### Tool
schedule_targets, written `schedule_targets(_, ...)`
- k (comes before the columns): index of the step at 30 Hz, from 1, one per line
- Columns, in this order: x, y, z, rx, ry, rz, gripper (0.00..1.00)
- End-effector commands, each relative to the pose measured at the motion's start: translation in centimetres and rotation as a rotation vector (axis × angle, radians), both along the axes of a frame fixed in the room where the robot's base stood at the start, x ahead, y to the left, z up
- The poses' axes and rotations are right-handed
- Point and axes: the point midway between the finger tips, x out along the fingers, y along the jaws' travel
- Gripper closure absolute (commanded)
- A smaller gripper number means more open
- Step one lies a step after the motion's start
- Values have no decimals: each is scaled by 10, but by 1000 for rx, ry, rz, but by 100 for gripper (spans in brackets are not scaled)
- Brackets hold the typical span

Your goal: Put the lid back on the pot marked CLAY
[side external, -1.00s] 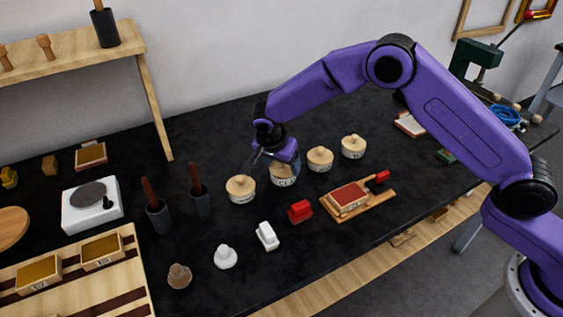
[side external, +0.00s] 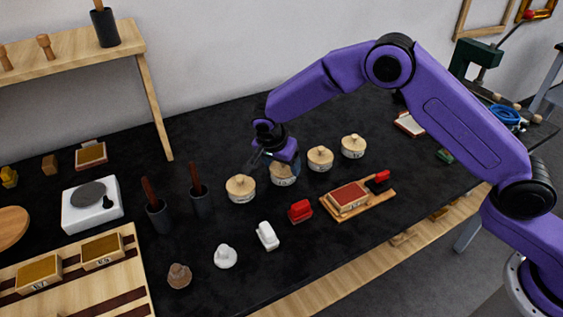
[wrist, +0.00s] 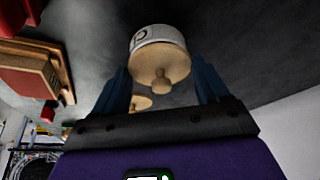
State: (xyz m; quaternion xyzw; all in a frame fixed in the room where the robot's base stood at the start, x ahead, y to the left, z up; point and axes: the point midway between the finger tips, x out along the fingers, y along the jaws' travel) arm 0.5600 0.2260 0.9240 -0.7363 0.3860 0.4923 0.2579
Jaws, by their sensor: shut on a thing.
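The pot marked CLAY (side external: 284,182) is a pale round pot in the row of pots, its label partly readable. My gripper (side external: 268,161) is right over it and covers its top. My gripper is shut on the lid, which is mostly hidden in the side view. In the wrist view a pale wooden lid with a round knob (wrist: 160,67) shows between my blue fingers (wrist: 160,75), on or just over a white-banded pot (wrist: 155,34). I cannot tell whether the lid is fully seated.
Lidded pots stand close by, one on the left (side external: 241,189) and others on the right (side external: 320,159) (side external: 353,146). Dark cups (side external: 159,217) stand further left.

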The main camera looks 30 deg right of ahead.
Motion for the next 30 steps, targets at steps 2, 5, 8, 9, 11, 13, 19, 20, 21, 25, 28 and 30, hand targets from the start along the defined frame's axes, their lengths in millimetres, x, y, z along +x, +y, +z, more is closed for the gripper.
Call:
schedule_targets(2,0,0,-1,-1,1,0,54)
schedule_targets(5,0,0,-2,-1,1,0,54)
schedule_targets(8,0,0,-2,-1,1,0,54)
schedule_targets(9,0,0,-2,-1,1,0,54)
schedule_targets(11,0,0,-2,0,0,0,54)
schedule_targets(13,0,0,-2,0,0,0,54)
schedule_targets(19,0,0,-2,-1,1,0,54)
schedule_targets(20,0,0,-2,-1,1,0,54)
schedule_targets(21,0,0,-2,0,0,0,54)
schedule_targets(25,0,0,-2,0,0,0,54)
schedule_targets(28,0,0,-2,0,0,0,16)
schedule_targets(30,0,0,-2,0,0,0,0)
